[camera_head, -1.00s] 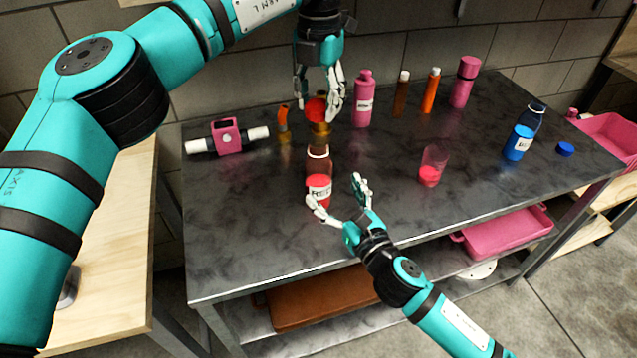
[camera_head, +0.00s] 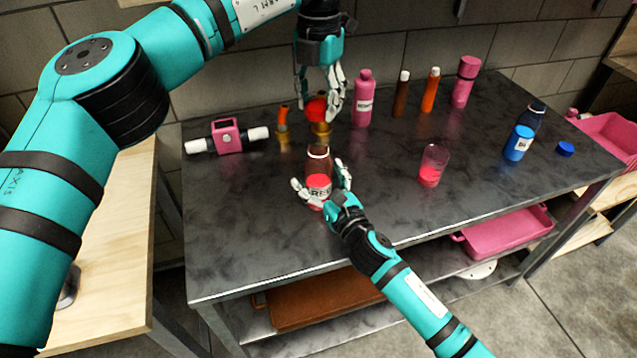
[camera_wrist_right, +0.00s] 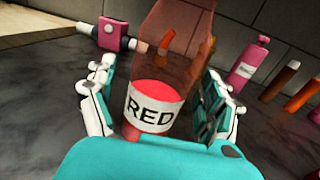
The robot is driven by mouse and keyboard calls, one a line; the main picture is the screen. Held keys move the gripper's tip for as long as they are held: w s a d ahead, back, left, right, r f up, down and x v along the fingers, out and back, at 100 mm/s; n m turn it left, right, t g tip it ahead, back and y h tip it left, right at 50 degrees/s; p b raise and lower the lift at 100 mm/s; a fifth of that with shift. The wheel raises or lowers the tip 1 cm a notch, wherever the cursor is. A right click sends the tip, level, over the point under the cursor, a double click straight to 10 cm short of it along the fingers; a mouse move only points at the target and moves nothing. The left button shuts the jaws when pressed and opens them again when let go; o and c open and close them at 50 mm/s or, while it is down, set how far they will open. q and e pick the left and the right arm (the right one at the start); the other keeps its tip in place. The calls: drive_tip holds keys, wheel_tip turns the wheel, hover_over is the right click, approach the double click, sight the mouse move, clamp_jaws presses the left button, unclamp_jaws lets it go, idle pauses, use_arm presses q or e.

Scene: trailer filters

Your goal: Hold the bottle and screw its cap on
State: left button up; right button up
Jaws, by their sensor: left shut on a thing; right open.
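The bottle (camera_head: 318,165) stands upright near the table's front edge, with red contents and a white label reading RED. Its neck has no cap on it. It also fills the middle of the right wrist view (camera_wrist_right: 160,85). My right gripper (camera_head: 320,178) is open, with fingers on both sides of the bottle's lower part; contact is not clear. My left gripper (camera_head: 319,92) is shut on a round red thing, apparently the cap (camera_head: 316,109), behind and above the bottle. The fingers partly hide it.
A brass fitting (camera_head: 320,129) stands behind the bottle. A pink device (camera_head: 227,137) lies left. A pink bottle (camera_head: 362,100) and several tubes line the back. A pink-red cup (camera_head: 432,166) is to the right, with a blue bottle (camera_head: 519,142) and blue cap (camera_head: 565,149) farther right.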

sight(319, 142)
clamp_jaws()
use_arm(q)
drive_tip(key=shift+f, duration=2.45)
drive_tip(key=shift+f, duration=0.1)
drive_tip(key=shift+f, duration=0.8)
drive_tip(key=shift+f, duration=0.55)
